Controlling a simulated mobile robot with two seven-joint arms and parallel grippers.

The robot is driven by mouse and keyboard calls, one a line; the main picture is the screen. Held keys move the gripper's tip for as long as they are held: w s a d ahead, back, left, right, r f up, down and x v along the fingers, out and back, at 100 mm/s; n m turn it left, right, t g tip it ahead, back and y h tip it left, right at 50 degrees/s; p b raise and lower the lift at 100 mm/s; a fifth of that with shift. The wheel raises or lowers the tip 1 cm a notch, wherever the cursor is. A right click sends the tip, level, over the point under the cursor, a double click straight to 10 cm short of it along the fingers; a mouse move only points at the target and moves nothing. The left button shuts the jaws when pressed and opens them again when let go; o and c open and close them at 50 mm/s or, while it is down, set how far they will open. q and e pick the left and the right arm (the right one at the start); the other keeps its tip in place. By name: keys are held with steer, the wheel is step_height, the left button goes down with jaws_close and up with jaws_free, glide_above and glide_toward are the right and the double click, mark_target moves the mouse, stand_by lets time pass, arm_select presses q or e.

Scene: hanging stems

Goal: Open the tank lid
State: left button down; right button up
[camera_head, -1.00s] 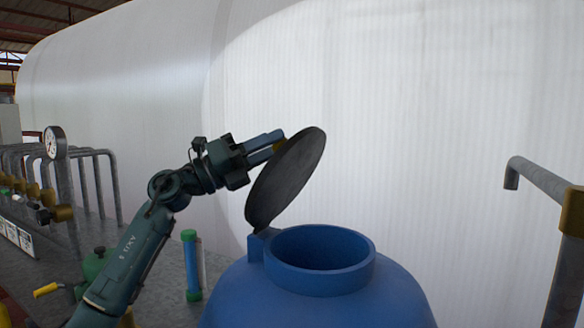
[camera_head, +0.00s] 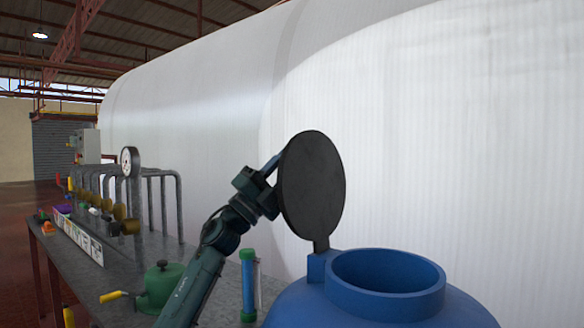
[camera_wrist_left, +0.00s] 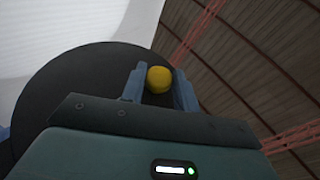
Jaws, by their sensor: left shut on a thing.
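The blue tank (camera_head: 385,300) stands at the lower right of the head view, its round mouth open. Its dark round lid (camera_head: 312,185) stands nearly upright on the hinge at the left of the mouth. My left gripper (camera_head: 272,163) is behind the lid on its left side, and its fingertips are partly hidden there. In the left wrist view the gripper (camera_wrist_left: 158,85) has its two fingers around a yellow knob (camera_wrist_left: 159,79) at the edge of the dark lid (camera_wrist_left: 75,85). My right gripper is in neither view.
A grey bench (camera_head: 110,262) on the left holds pipes, a gauge (camera_head: 130,161), a green kettle-like can (camera_head: 160,285) and a blue-green cylinder (camera_head: 248,285). A large white tank (camera_head: 430,130) fills the background. The space above the blue tank's mouth is clear.

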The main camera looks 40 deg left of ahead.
arm_select(q)
steer(key=shift+a, duration=0.1)
stand_by(0.3)
steer(key=c, duration=1.1)
jaws_free()
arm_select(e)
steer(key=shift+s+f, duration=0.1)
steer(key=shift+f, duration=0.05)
arm_select(q)
steer(key=shift+o, duration=0.2)
steer(key=shift+f, duration=0.15)
steer(key=b+v, duration=0.4)
steer(key=v, duration=0.9)
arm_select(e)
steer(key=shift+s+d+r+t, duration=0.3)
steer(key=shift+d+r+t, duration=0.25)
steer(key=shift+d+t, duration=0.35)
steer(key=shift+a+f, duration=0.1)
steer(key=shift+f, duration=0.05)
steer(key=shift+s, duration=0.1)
